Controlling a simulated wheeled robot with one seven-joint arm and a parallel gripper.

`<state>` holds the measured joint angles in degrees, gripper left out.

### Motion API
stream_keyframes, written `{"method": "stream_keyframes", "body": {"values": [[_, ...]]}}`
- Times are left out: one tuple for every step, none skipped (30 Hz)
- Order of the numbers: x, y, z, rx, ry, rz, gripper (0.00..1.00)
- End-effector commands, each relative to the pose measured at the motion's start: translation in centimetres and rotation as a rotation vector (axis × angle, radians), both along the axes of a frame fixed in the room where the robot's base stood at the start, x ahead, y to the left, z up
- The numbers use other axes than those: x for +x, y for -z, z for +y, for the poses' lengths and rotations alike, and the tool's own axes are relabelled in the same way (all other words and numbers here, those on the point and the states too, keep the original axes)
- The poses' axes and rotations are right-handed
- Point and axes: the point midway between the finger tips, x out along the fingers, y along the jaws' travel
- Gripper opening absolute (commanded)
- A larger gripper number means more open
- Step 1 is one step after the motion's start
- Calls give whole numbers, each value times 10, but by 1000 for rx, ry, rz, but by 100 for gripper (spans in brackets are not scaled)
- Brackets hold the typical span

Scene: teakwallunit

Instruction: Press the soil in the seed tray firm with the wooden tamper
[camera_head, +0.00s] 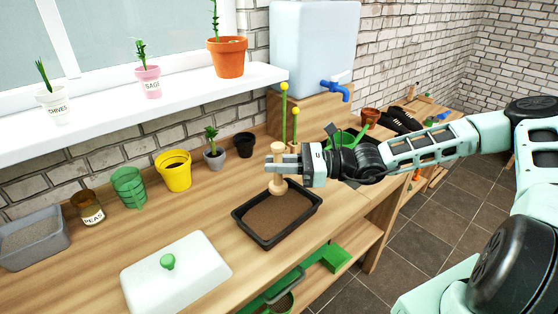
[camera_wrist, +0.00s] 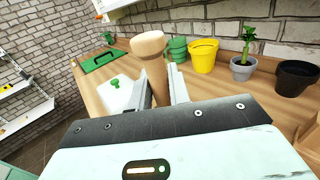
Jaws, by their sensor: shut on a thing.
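The seed tray (camera_head: 240,221) is a black rectangular tray on the wooden bench, filled with brown soil (camera_head: 277,217). My gripper (camera_head: 279,164) is shut on the wooden tamper (camera_head: 278,185), which is upright over the tray's back left part. The tamper's lower end appears at or just above the soil near the back corner; contact is not clear. In the wrist view the tamper's rounded top (camera_wrist: 148,45) rises between my two fingers (camera_wrist: 161,90). The tamper's base is hidden in that view.
A white lid with a green knob (camera_head: 190,283) lies in front left of the tray. A green watering can (camera_head: 344,137) stands behind my gripper. A grey bin (camera_head: 35,239) is far left.

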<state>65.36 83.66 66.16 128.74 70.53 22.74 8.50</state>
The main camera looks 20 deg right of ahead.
Motion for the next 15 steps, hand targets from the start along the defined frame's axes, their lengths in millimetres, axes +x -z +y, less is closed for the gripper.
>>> {"method": "stream_keyframes", "body": {"values": [[0,2,0,0,1,0,0],[0,3,0,0,1,0,0],[0,5,0,0,1,0,0],[0,6,0,0,1,0,0],[0,7,0,0,1,1,0],[0,10,0,0,1,0,0],[0,12,0,0,1,1,0],[0,14,0,0,1,1,0],[0,17,0,0,1,1,0],[0,19,0,0,1,1,0],[0,22,0,0,1,1,0],[0,25,0,0,1,1,0],[0,28,0,0,1,1,0],[0,31,0,0,1,1,0],[0,34,0,0,1,1,0]]}}
